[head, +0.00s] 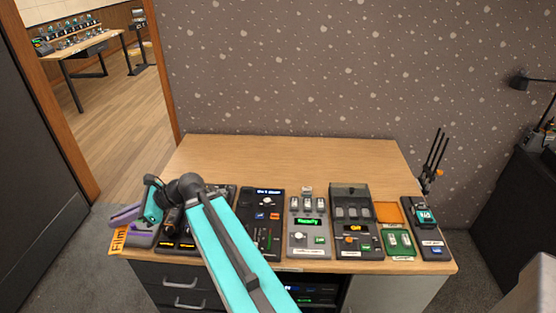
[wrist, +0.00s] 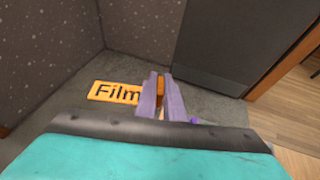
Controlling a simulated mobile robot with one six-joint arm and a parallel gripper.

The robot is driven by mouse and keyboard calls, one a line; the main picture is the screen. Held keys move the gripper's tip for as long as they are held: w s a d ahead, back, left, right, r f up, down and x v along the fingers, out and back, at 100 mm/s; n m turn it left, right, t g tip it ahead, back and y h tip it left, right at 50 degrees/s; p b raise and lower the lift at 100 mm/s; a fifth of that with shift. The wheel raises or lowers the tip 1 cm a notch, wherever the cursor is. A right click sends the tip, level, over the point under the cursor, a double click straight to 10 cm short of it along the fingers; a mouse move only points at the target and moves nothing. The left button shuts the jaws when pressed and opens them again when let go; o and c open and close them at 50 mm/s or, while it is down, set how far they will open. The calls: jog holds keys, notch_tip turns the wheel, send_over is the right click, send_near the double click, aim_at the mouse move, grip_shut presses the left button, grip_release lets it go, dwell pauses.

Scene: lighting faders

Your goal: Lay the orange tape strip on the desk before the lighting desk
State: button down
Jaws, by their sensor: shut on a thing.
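The orange tape strip (head: 117,241) bears the word "Film" and hangs at the left front corner of the desk (head: 290,152). My gripper (head: 124,216) has purple fingers and is shut on the strip. In the wrist view the strip (wrist: 113,93) sticks out to the left of the fingers (wrist: 161,92), with carpet behind it. A short orange part shows between the fingers. Several control consoles stand in a row along the desk's front, among them a black one with faders (head: 264,222). I cannot tell which is the lighting desk. My arm partly hides the left consoles.
The rear half of the desk top is bare. A grey console (head: 309,226), a dark console (head: 356,222), a green device (head: 398,241) and a phone-like device (head: 426,228) fill the front right. A black pronged stand (head: 435,160) is at the right edge.

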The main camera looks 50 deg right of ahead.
jog(key=w+d+f+m+t+h, duration=0.1)
jog(key=w+d+m+t+h, duration=0.15)
jog(key=d, duration=0.55)
jog(key=w+d+f+m+t+h, duration=0.15)
jog(key=w+d+m+h, duration=0.25)
jog(key=d, duration=0.4)
jog(key=s+d+m+h+p, duration=0.35)
jog(key=d+m+h, duration=0.3)
jog(key=d, duration=1.45)
jog(key=s+d+f+m+g+h+p, duration=0.1)
jog(key=s+d+m+h, duration=0.2)
jog(key=s+d, duration=0.7)
jog(key=s+d+m+g+h+p, duration=0.1)
jog(key=s+d+m+g+h, duration=0.15)
jog(key=s+d, duration=0.7)
jog(key=s+d+f+b, duration=0.1)
jog(key=s+d+f, duration=0.1)
jog(key=s+d, duration=0.1)
jog(key=s+d+f+m+g+h+b, duration=0.1)
jog(key=s+d+f+b, duration=0.1)
jog(key=s+d, duration=0.2)
jog(key=s+d+f+m+h+b, duration=0.1)
jog(key=s+d+f, duration=0.2)
jog(key=d, duration=0.1)
jog(key=shift+s+h+b, duration=0.15)
jog(key=shift+h+b, duration=0.1)
jog(key=shift+b, duration=0.15)
jog(key=shift+s+d+f+m+b, duration=0.15)
jog(key=shift+s+f+m+b, duration=0.1)
jog(key=shift+s+f+b, duration=0.2)
